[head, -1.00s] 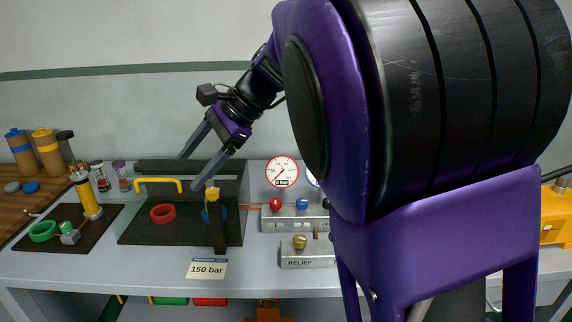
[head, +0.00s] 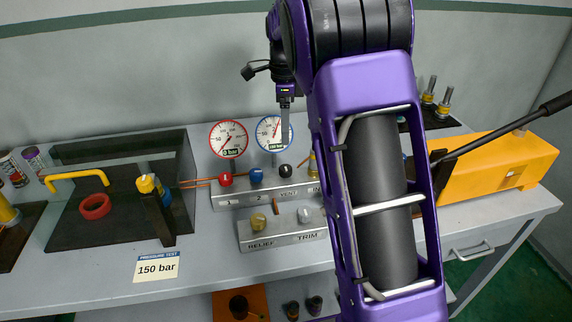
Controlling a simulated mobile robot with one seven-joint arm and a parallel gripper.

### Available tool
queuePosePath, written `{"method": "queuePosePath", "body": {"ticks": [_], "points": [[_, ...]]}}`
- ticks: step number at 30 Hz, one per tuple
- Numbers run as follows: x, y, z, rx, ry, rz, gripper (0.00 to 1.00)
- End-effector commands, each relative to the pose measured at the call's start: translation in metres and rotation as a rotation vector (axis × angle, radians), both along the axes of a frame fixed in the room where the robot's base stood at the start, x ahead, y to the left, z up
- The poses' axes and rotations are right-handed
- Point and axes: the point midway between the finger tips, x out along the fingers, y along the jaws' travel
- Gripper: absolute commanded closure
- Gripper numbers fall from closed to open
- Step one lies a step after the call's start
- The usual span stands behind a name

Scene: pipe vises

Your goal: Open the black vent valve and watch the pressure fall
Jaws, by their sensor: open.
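The black vent valve knob (head: 286,171) sits on the upper grey manifold block (head: 240,199), above the label VENT, right of a red knob (head: 226,179) and a blue knob (head: 256,177). The red-rimmed gauge (head: 228,139) shows 0 bar. The blue-rimmed gauge (head: 266,127) is partly covered by my gripper; its readout is too small to read surely. My gripper (head: 286,142) points down, open and empty, seen nearly edge-on. In the picture its tips are just above the black knob, apart from it.
A lower block (head: 284,236) carries RELIEF and TRIM knobs in front. A card (head: 157,267) reads 150 bar. A dark test fixture (head: 118,220) with a red ring stands left. A yellow pump (head: 515,165) with a long black lever is right. My arm hides the bench between.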

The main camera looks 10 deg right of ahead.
Motion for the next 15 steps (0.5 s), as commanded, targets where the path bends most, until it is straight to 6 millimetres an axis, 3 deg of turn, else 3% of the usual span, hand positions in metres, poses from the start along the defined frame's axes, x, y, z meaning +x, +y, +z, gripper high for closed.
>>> {"method": "queuePosePath", "body": {"ticks": [1,9,15], "points": [[-0.001,0.0,-0.015,0.0,0.004,0.0,0.26],[-0.001,0.0,-0.073,0.001,0.004,0.0,0.26],[-0.001,0.0,-0.103,0.002,0.003,0.001,0.26]]}}
